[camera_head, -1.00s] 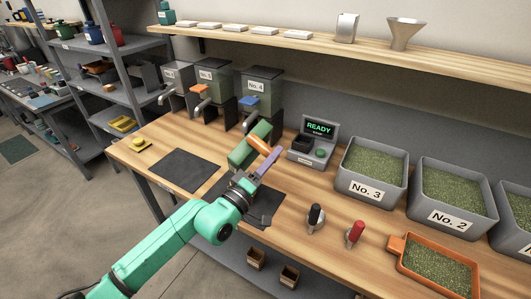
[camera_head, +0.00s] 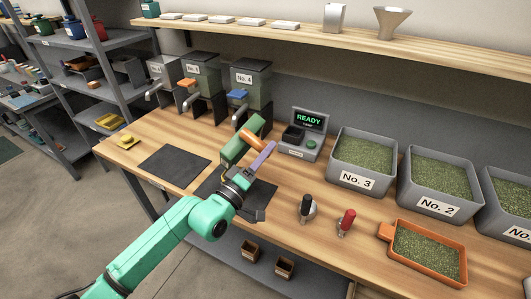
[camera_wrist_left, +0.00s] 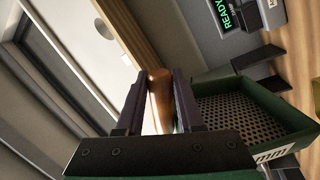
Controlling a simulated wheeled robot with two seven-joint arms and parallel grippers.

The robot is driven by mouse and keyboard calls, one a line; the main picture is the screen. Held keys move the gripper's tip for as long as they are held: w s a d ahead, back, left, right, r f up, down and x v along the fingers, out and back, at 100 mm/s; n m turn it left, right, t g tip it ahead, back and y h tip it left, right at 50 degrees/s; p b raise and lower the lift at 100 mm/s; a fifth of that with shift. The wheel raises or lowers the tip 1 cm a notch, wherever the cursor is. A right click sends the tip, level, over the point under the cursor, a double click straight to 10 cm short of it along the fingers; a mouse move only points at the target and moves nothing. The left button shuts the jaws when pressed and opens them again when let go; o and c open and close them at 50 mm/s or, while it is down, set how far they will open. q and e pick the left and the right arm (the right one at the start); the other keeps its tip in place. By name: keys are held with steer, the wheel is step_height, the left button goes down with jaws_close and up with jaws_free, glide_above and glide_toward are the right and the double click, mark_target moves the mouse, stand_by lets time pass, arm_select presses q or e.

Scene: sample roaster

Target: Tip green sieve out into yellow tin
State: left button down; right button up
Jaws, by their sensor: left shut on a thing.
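My left gripper (camera_head: 262,158) is shut on the orange-brown handle (camera_head: 252,132) of the green sieve (camera_head: 236,150), above the workbench. The sieve looks steeply tilted in the head view. In the left wrist view, the handle (camera_wrist_left: 160,98) sits between the dark fingers and the sieve's perforated mesh (camera_wrist_left: 236,118) shows to the right, with no beans visible on it. A small yellow object (camera_head: 126,141) stands at the bench's left end; I cannot tell whether it is the yellow tin. My right gripper is not in view.
Two dark mats lie on the bench, one clear (camera_head: 173,170) and one partly under my gripper (camera_head: 215,188). Behind are numbered dispensers (camera_head: 248,82) and a READY scale (camera_head: 309,121). Grey bins (camera_head: 362,183) and an orange tray of green beans (camera_head: 395,278) stand right.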

mark_target(265, 144)
arm_select(q)
steer(key=shift+r, duration=0.15)
stand_by(0.3)
steer(key=shift+r+p, duration=0.85)
steer(key=shift+r, duration=0.55)
